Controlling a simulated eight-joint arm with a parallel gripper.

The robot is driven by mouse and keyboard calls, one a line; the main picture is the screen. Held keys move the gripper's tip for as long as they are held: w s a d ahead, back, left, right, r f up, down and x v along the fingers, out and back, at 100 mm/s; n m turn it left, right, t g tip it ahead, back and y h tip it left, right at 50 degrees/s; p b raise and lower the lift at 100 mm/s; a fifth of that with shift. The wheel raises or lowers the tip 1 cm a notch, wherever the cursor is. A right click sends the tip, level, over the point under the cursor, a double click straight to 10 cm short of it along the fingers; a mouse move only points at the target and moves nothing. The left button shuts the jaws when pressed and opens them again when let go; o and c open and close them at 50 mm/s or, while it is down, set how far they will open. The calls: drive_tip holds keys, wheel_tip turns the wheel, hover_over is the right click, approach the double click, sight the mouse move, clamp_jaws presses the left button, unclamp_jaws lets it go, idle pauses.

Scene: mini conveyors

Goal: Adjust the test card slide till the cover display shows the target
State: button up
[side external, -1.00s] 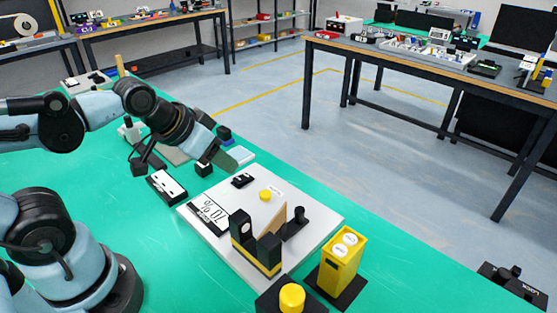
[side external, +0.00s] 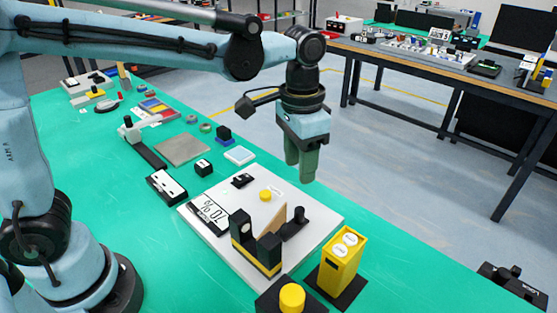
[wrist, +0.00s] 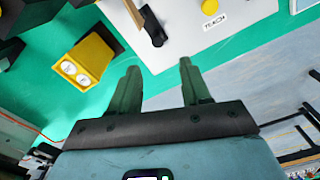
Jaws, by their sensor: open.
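A white board (side external: 200,233) carries the test fixture. Its display (side external: 209,213) shows what looks like 70 %, upside down in the side view. A tan card (side external: 272,222) stands between black posts with a yellow stripe (side external: 257,250). Beside the card is a slide with a black knob (side external: 299,215); the knob also shows in the wrist view (wrist: 157,38). My gripper (side external: 300,178) points down, open and empty, above and beyond the board's far right side, apart from the knob. In the wrist view its fingers (wrist: 159,68) are spread with nothing between them.
A yellow box with two white buttons (side external: 335,275) stands right of the board. A yellow button on a black box (side external: 291,298) is at the front. A yellow button (side external: 265,195) and black switch (side external: 242,180) sit on the board. Small parts line the left mat.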

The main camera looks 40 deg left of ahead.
sight(300, 209)
drive_tip(key=f, duration=1.2)
drive_tip(key=shift+w+d+f, duration=0.1)
drive_tip(key=shift+d+f, duration=0.05)
drive_tip(key=shift+d, duration=0.1)
clamp_jaws()
